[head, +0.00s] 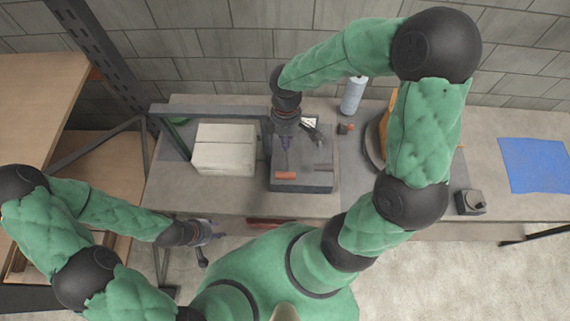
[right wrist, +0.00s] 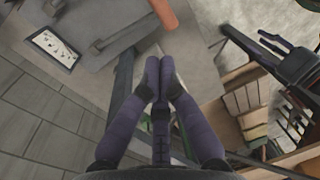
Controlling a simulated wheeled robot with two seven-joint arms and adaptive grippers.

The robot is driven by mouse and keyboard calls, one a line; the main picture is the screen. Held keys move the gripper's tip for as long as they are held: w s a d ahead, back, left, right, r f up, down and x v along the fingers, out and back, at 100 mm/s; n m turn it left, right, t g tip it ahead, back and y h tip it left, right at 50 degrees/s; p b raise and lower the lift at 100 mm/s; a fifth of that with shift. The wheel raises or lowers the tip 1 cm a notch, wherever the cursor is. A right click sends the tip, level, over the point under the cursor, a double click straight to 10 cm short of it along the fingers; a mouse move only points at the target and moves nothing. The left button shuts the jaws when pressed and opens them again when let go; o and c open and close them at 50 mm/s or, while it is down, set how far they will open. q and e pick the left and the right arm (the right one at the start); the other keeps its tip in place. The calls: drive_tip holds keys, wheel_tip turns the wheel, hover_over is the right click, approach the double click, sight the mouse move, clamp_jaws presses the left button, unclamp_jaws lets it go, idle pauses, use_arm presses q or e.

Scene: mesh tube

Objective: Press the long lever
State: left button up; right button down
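A dark grey box-like fixture (head: 302,187) stands on the workbench. A short orange bar (head: 286,175), possibly a lever grip, shows at its front left; an orange piece (right wrist: 163,12) also shows at the top of the right wrist view. A thin grey bar (head: 323,168) lies to its right; I cannot tell which part is the long lever. My right gripper (head: 286,160) points down over the fixture, just behind the orange bar. In the right wrist view its fingertips (right wrist: 160,75) are together with nothing between them. My left gripper (head: 213,231) hangs before the bench, away from the fixture; its fingers are unclear.
A white box (head: 224,150) stands left of the fixture. A pale bottle (head: 352,95) stands behind it to the right. A small dark device (head: 470,202) and a blue sheet (head: 534,165) lie further right.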

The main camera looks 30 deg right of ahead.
sight(285, 172)
drive_tip(key=shift+f, duration=0.15)
drive_tip(key=f, duration=0.4)
drive_tip(key=s+f, duration=0.1)
drive_tip(key=f, duration=0.4)
drive_tip(key=a+f, duration=0.1)
drive_tip(key=f, duration=0.3)
drive_tip(key=shift+s+f, duration=0.3)
drive_tip(key=shift+f, duration=0.05)
use_arm(q)
drive_tip(key=shift+f, duration=0.15)
